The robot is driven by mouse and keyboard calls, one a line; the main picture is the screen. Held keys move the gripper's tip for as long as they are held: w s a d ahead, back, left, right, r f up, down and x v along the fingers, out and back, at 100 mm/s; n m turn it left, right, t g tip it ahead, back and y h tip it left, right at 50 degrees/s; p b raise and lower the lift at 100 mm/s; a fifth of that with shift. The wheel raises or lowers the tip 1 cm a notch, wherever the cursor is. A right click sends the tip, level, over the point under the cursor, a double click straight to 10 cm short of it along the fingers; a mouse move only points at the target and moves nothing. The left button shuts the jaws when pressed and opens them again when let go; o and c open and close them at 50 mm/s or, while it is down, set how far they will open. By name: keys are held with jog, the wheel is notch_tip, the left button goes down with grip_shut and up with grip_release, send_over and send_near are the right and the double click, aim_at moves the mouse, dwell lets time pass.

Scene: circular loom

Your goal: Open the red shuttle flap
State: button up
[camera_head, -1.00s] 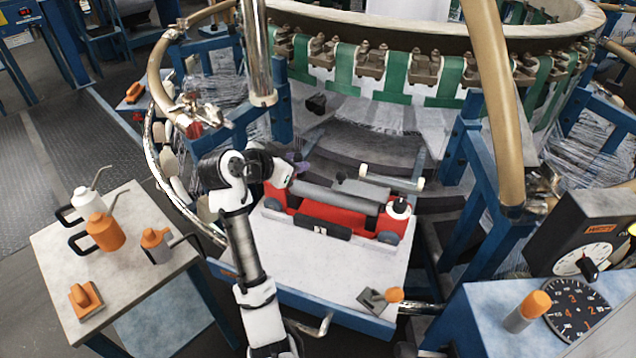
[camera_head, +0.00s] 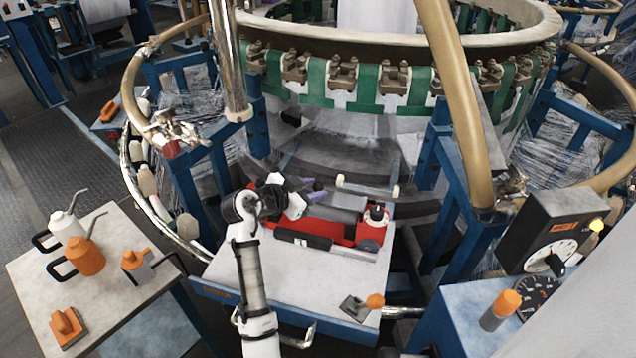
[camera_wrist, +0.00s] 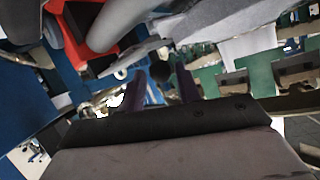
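The red shuttle (camera_head: 343,230) lies on the pale platform of the loom, with a black panel on its front side and a grey roll on top. A thin bar with white ends (camera_head: 368,188) sits along its far side. I cannot tell clearly which part is the flap. My gripper (camera_head: 316,190), with purple fingers, is above the left part of the shuttle. In the wrist view the red shuttle (camera_wrist: 97,32) shows at upper left, beside grey parts. The two fingers (camera_wrist: 157,92) stand apart there with nothing seen between them. Contact with the shuttle cannot be told.
The loom's blue posts (camera_head: 455,215) and a tan tube (camera_head: 455,100) stand right of the shuttle. A scraper with orange handle (camera_head: 362,306) lies on the platform's front right. A side table (camera_head: 110,290) with oil cans is at left. The platform's front is mostly clear.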

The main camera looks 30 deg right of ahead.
aim_at(337, 194)
jog(key=shift+x, duration=1.3)
grip_shut()
